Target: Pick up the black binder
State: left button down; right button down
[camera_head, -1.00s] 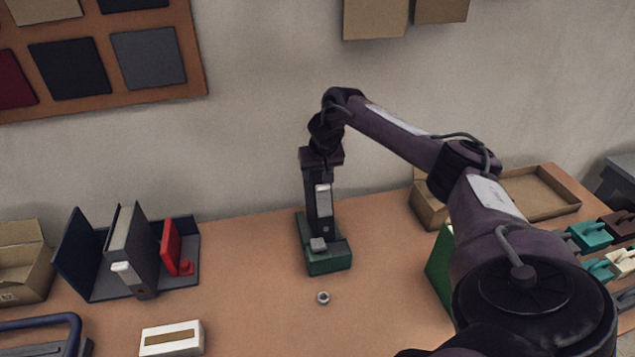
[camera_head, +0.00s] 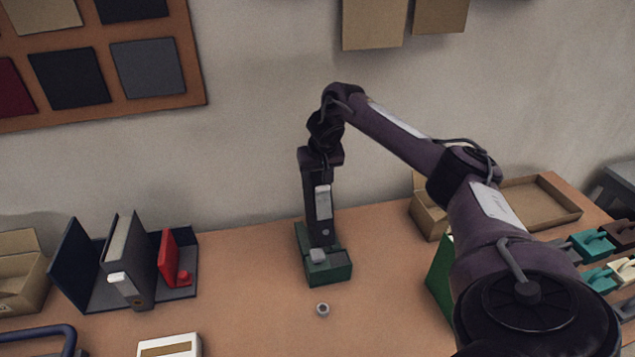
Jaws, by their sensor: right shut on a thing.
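The black binder (camera_head: 313,212) stands upright, a narrow dark block with a pale label on its spine. My right gripper (camera_head: 320,160) points down from above and is shut on its upper end. Below it is a green base (camera_head: 328,270) with a small grey block on it. I cannot tell whether the binder's lower end touches this base or hangs just above it. My left gripper is not in view.
A dark blue rack (camera_head: 75,262) at left holds a grey binder (camera_head: 128,260) and a red piece (camera_head: 170,258). A small grey ring (camera_head: 323,310) lies in front of the base. A cardboard tray (camera_head: 540,202) and teal clips (camera_head: 592,244) are at right.

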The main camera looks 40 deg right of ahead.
notch_tip(320, 180, up, 6)
jog(key=shift+w+r, duration=0.1)
jog(key=shift+r, duration=0.1)
notch_tip(320, 180, up, 10)
jog(key=p, duration=0.7)
jog(key=t+h+b, duration=0.1)
jog(key=t+b, duration=0.1)
jog(key=b, duration=0.6)
send_over(317, 200)
jog(key=w+d, duration=0.3)
notch_tip(317, 200, down, 11)
jog(key=shift+w+d+f, duration=0.1)
jog(key=shift+f, duration=0.05)
jog(key=shift+s+f+t+b, duration=0.3)
jog(key=shift+f+b, duration=0.2)
jog(key=shift+b, duration=0.2)
notch_tip(317, 200, down, 5)
jog(key=b, duration=0.5)
jog(key=shift+f+b, duration=0.15)
jog(key=shift+b, duration=0.25)
jog(key=shift+f+b, duration=0.35)
jog(key=shift+f, duration=1.15)
